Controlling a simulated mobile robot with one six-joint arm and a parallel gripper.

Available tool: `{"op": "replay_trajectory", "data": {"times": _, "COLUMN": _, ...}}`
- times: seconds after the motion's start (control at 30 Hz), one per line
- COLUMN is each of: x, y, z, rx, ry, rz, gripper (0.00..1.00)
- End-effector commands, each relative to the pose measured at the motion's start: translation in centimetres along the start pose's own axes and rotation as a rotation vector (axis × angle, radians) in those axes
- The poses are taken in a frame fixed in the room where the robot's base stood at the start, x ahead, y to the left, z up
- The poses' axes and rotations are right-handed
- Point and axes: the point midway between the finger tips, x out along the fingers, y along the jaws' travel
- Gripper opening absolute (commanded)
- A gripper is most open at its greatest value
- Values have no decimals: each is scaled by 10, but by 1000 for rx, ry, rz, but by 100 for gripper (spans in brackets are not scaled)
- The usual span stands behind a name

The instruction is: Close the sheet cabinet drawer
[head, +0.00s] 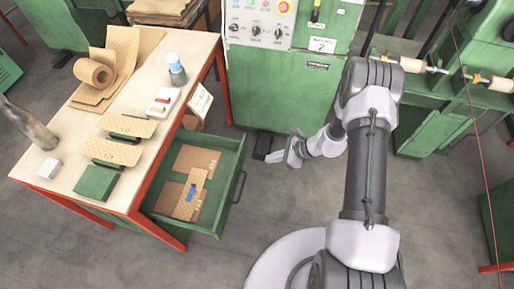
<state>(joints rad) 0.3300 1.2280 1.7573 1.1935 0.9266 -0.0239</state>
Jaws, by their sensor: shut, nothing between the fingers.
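The green drawer (228,160) of the table stands pulled out to the right below the tabletop. Brown patterned sheets (188,196) lie in it, one with a blue mark. A dark handle (238,187) is on its front, facing right. My gripper (270,158) is shut and empty, to the right of the drawer's far corner and apart from the handle.
The wooden table (80,145) with red legs carries a paper roll (95,73), sheets on green blocks, a blue-capped bottle (176,70) and small items. A green machine with a control panel (265,25) stands behind my gripper. Grey floor (265,215) is clear right of the drawer.

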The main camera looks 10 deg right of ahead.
Motion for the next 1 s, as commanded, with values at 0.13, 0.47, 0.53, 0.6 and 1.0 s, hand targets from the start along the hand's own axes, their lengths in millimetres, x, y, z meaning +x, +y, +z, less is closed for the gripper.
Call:
{"op": "replay_trajectory", "data": {"times": 0.13, "x": 27, "y": 1, "z": -2, "rx": -3, "ry": 0, "rz": 4, "gripper": 0}}
{"op": "replay_trajectory", "data": {"times": 0.47, "x": 100, "y": 2, "z": -2, "rx": -6, "ry": 1, "rz": 5, "gripper": 0}}
{"op": "replay_trajectory", "data": {"times": 0.53, "x": 108, "y": 2, "z": 9, "rx": -7, "ry": 0, "rz": 4, "gripper": 0}}
{"op": "replay_trajectory", "data": {"times": 0.6, "x": 114, "y": 2, "z": 16, "rx": -6, "ry": 1, "rz": 4, "gripper": 0}}
{"op": "replay_trajectory", "data": {"times": 1.0, "x": 123, "y": 1, "z": 29, "rx": -4, "ry": 1, "rz": 3, "gripper": 0}}
